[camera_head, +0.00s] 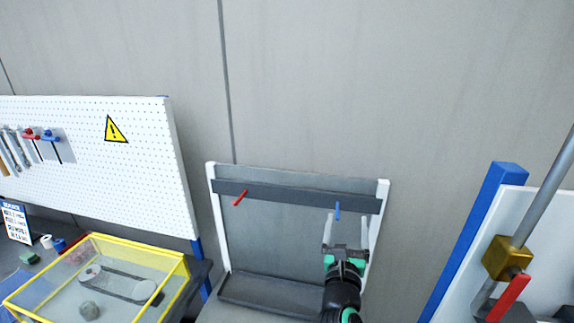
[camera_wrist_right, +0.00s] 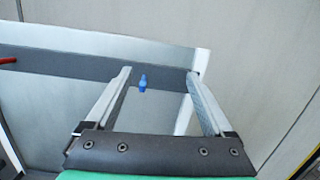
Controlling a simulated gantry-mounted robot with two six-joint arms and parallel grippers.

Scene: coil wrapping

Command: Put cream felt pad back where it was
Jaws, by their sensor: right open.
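I cannot make out a cream felt pad in either view. My right gripper (camera_head: 346,222) is open, with nothing seen between its fingers. It points up at a grey rack with white side posts (camera_head: 384,190), just below the blue peg (camera_head: 337,210) on the rack's dark crossbar (camera_head: 290,196). In the right wrist view the blue peg (camera_wrist_right: 143,82) shows between the open fingers (camera_wrist_right: 158,76); I cannot tell whether they touch it. A red peg (camera_head: 240,198) sits on the bar's left part, with nothing seen hanging on it. My left gripper is out of view.
A yellow-framed clear case (camera_head: 186,268) stands at lower left, with grey items inside. A white pegboard (camera_head: 150,180) with tools stands behind it. At right are a blue post (camera_head: 473,235) and a rod with a brass block (camera_head: 507,258). The rack has a dark bottom ledge (camera_head: 265,292).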

